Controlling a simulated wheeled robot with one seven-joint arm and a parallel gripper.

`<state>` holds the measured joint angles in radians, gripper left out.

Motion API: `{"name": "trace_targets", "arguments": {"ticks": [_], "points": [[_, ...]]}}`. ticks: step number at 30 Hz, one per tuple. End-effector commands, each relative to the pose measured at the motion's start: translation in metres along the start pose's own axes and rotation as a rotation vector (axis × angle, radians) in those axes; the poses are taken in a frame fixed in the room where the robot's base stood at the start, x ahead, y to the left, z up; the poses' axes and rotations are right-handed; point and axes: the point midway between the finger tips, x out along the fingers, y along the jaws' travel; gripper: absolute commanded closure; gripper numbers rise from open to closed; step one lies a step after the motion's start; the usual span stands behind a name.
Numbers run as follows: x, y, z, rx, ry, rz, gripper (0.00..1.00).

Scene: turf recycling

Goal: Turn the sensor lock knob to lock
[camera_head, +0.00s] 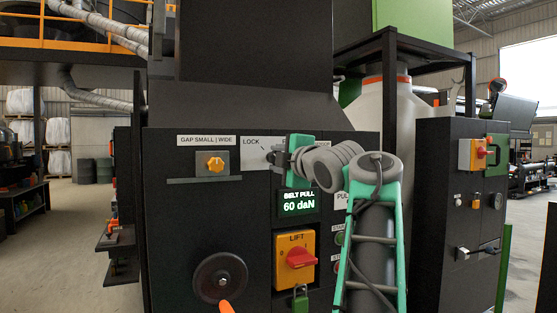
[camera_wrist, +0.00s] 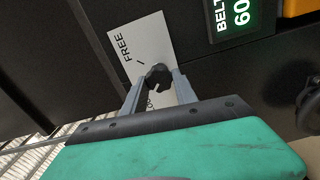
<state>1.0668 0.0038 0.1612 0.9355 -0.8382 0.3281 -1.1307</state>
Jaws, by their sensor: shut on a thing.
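The sensor lock knob (camera_wrist: 158,76) is small and black, in front of a white plate (camera_wrist: 145,45) in the wrist view. The plate reads FREE, with a short line mark below it; a second word is partly hidden by a finger. My gripper (camera_wrist: 159,88) is shut on the knob, one grey finger on each side. In the head view my gripper (camera_head: 277,156) is at the plate marked LOCK (camera_head: 251,146), and its green body and my arm cover part of the panel. The knob's pointing direction cannot be told.
A display (camera_head: 298,204) reading BELT PULL 60 daN sits just below my gripper. Below it are a red-and-yellow LIFT switch (camera_head: 296,257) and a green padlock (camera_head: 300,299). Left are a yellow GAP knob (camera_head: 215,164) and a black handwheel (camera_head: 220,279).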

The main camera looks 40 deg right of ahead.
Motion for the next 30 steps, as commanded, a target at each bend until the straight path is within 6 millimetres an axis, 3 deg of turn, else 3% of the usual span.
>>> {"name": "trace_targets", "arguments": {"ticks": [1, 2, 9, 18, 30], "points": [[0.0, 0.001, 0.0, -0.002, 0.0, 0.001, 1.0], [0.0, 0.001, 0.0, -0.002, 0.0, 0.001, 0.64], [0.0, 0.0, 0.0, 0.0, 0.0, 0.001, 0.44], [-0.005, 0.0, 0.0, -0.001, -0.001, 0.001, 0.44], [-0.074, 0.0, 0.001, -0.001, -0.003, 0.002, 0.44]]}}
